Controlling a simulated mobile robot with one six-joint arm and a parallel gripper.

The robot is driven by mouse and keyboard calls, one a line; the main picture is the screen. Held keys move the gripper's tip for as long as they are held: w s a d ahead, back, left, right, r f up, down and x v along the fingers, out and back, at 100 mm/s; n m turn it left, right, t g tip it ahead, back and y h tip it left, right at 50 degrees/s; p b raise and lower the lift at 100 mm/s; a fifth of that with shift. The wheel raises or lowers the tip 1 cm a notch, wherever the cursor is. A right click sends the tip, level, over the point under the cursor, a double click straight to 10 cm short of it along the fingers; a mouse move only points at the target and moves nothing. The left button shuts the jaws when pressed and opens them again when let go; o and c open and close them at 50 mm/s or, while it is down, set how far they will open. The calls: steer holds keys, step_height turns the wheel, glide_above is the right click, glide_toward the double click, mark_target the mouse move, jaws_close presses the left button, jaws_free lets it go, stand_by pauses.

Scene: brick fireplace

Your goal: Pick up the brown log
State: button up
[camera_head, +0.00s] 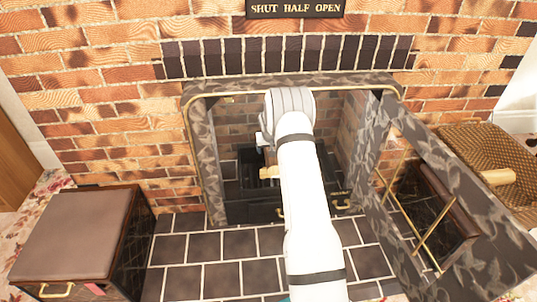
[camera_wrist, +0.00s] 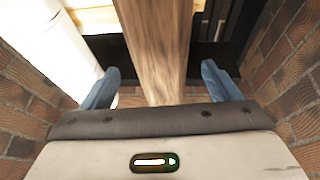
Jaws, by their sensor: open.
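The brown log (camera_wrist: 155,40) shows in the wrist view as a long, grained piece running from the top edge down between my two blue fingers. My gripper (camera_wrist: 158,70) is open, with one finger on each side of the log and a visible gap to both. I cannot tell how deep the log lies between the fingers. In the head view my arm reaches into the fireplace opening, and it hides most of the gripper and any clear sight of the brown log.
A pale log (camera_head: 270,173) lies in the dark grate (camera_head: 262,210). A brown-topped box (camera_head: 75,235) stands at left. Brick walls close in both sides.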

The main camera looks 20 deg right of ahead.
steer(key=b+x, duration=0.1)
steer(key=x, duration=0.3)
steer(key=shift+d+f+b, duration=0.1)
steer(key=shift+f+b, duration=0.05)
steer(key=shift+b, duration=0.2)
steer(key=c, duration=1.2)
steer(key=shift+w, duration=0.1)
steer(key=shift+c, duration=0.6)
steer(key=shift+r, duration=0.25)
